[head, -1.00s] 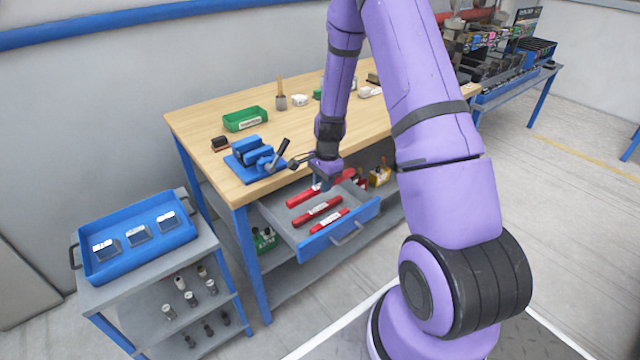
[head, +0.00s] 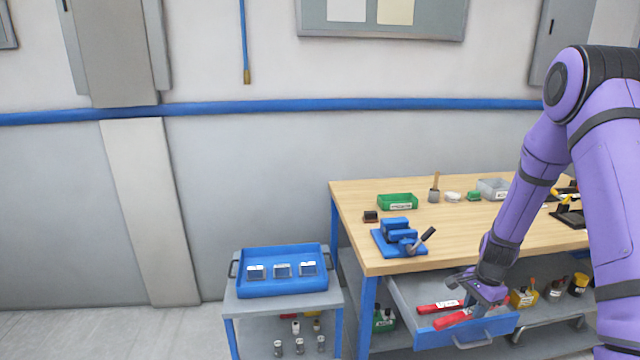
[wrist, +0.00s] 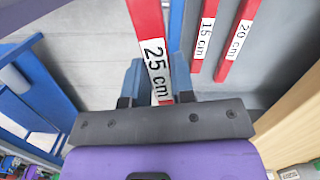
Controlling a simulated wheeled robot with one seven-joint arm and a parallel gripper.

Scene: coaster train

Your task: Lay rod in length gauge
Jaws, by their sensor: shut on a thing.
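My gripper (wrist: 157,85) is shut on a red bar labelled "25 cm" (wrist: 146,22), with blue fingers on either side of its labelled end. In the head view my gripper (head: 482,300) is over the open drawer (head: 400,300), and the red bar (head: 452,320) slants out from it across the drawer front. Two more red bars lie in the drawer in the wrist view, labelled "15 cm" (wrist: 203,50) and "20 cm" (wrist: 232,55). One labelled red bar (head: 438,307) shows in the head view. I cannot make out a separate length gauge.
A blue vise (head: 397,232) and a green bin (head: 397,201) stand on the wooden bench (head: 350,210). A blue tray (head: 282,290) with three small boxes is on the cart at left. Several small containers sit under the bench. Floor left of the cart is clear.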

